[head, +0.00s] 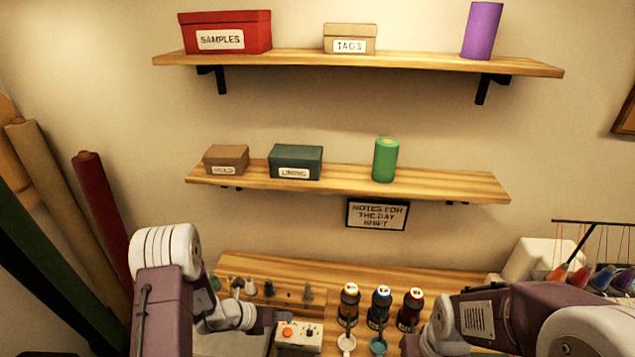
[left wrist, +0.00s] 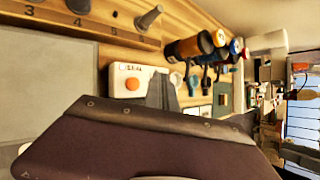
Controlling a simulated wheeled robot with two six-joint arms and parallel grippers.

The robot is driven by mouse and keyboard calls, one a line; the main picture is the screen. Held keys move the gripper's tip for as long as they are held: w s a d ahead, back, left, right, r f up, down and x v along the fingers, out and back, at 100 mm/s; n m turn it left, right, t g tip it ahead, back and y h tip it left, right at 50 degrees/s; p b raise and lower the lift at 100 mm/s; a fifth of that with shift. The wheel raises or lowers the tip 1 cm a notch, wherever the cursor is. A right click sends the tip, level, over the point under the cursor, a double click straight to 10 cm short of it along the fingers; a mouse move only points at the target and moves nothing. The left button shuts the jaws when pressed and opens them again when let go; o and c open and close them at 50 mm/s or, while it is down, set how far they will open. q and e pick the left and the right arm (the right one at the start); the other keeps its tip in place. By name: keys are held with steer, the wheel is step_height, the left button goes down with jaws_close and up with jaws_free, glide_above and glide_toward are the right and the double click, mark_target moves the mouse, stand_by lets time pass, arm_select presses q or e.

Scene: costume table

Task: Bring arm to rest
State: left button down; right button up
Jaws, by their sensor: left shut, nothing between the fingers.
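My left gripper (head: 276,315) hangs over the table, just above a white box with an orange button (head: 298,335). It is shut and holds nothing. In the left wrist view its dark fingers (left wrist: 161,92) show beside the same white box (left wrist: 132,80); I cannot tell whether they touch it. My right arm comes in from the right over the front of the table. Its gripper (head: 410,345) shows only in part at the bottom of the head view, so its jaws cannot be made out.
Three dark bottles (head: 380,307) stand in the middle of the wooden table, with small cups (head: 346,343) in front. A numbered wooden rack (left wrist: 80,22) with small pegs lies at the back left. Thread cones (head: 603,278) stand at the right. Fabric rolls (head: 103,205) lean at the left.

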arm_select(q)
steer(key=d+r+m+h+b, duration=0.1)
steer(key=d+r+m+b, duration=0.2)
steer(key=d+r+m, duration=0.4)
steer(key=s+d+r+m+g+y+b, duration=0.15)
steer(key=s+m+g, duration=0.25)
steer(key=s+m, duration=0.45)
steer(key=s+a+m+y, duration=0.3)
steer(key=a+m, duration=0.3)
steer(key=m, duration=0.3)
steer(key=s+a+f+m+y, duration=0.1)
steer(key=s+a+m+y, duration=0.2)
steer(key=m, duration=0.7)
steer(key=s+a, duration=0.2)
steer(key=a, duration=0.1)
steer(key=shift+s+a+f+g, duration=0.15)
steer(key=shift+s+f+g, duration=0.15)
steer(key=shift+s, duration=0.05)
steer(key=shift+y, duration=0.25)
